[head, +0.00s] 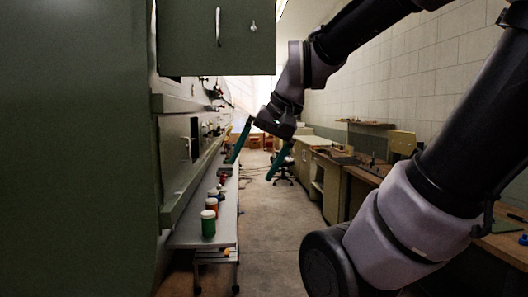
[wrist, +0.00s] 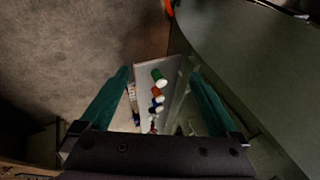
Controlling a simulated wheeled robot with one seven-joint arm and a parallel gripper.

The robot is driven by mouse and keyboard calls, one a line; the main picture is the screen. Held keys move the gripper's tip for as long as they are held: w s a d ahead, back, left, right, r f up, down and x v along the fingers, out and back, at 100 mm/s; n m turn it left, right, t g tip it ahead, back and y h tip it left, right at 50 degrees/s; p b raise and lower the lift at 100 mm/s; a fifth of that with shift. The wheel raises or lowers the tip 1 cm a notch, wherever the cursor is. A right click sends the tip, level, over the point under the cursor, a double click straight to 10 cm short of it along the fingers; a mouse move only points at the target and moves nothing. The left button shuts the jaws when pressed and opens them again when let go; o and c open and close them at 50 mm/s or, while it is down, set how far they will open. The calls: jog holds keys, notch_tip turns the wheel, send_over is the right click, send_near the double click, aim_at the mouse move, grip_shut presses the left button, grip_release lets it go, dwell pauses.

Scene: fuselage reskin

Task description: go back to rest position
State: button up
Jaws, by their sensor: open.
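My gripper (head: 258,152) hangs in the air in the middle of the head view, above the aisle and to the right of the bench. Its two teal fingers are spread apart with nothing between them. In the wrist view my gripper (wrist: 160,78) also shows open, with the bench far below between the fingers. My arm reaches in from the upper right of the head view. No marked rest place shows.
A narrow grey bench (head: 205,238) along the left carries a green jar (head: 208,224), an orange jar (head: 212,205) and other small items. A green cabinet (head: 75,150) fills the left. A wooden workbench (head: 365,174) lines the right.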

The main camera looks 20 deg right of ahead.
jog(key=shift+d+r+n+t+h, duration=0.3)
jog(key=shift+d+r+t+h, duration=0.4)
jog(key=shift+d+r+t, duration=0.3)
